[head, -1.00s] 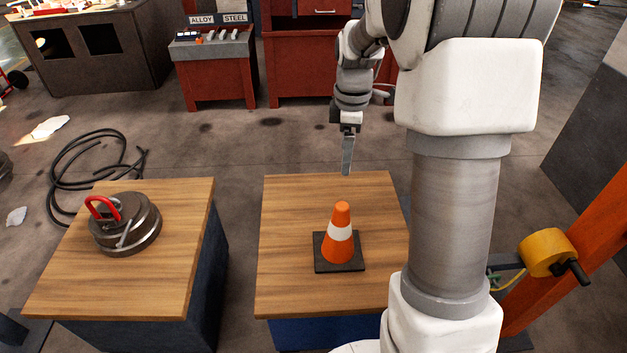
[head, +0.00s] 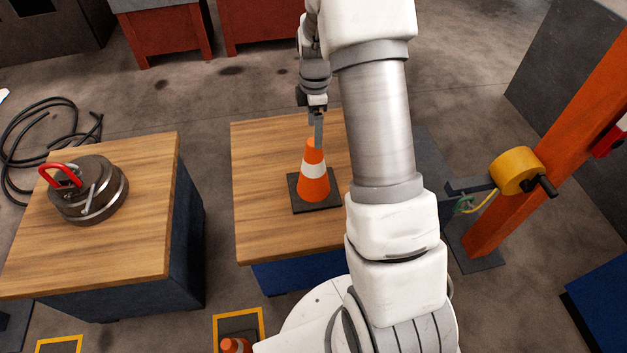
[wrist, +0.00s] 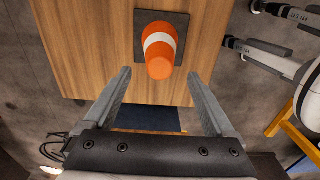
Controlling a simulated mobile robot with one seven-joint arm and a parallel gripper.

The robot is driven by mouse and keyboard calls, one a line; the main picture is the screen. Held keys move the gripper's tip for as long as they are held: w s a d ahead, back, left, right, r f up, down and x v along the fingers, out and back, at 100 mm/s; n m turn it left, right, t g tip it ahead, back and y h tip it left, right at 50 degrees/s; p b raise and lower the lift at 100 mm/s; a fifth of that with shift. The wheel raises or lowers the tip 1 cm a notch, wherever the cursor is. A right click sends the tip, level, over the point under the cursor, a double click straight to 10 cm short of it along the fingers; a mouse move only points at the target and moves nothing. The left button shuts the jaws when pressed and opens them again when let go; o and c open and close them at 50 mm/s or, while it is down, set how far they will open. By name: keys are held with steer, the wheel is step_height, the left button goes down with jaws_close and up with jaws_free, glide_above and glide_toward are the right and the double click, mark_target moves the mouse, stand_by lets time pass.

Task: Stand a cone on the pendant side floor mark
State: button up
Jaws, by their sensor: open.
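An orange cone with a white band (head: 313,178) stands upright on its dark square base on the right wooden-topped table (head: 262,225). It also shows in the wrist view (wrist: 160,52), beyond my fingertips. My gripper (head: 318,130) is open and empty, with its fingers close to the cone's tip. In the wrist view my gripper (wrist: 158,73) has a finger to each side of the tip's line; contact is not visible. A yellow-outlined floor mark (head: 238,318) has another orange cone (head: 234,346) on it, partly cut off. A second yellow-outlined mark (head: 58,340) is cut off. I cannot tell which is pendant side.
A left table (head: 140,190) carries a round metal piece with a red shackle (head: 88,190). A black hose (head: 45,135) lies on the floor at left. An orange post (head: 535,150) with a yellow drum (head: 515,170) stands at right. Floor shows between the tables.

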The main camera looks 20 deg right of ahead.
steer(key=b, duration=0.2)
glide_above(314, 168)
steer(key=w+d, duration=0.1)
steer(key=w, duration=0.2)
steer(key=shift+s+f, duration=0.1)
steer(key=shift+f, duration=2.65)
steer(key=shift+c, duration=0.3)
steer(key=shift+r, duration=0.1)
jaws_close()
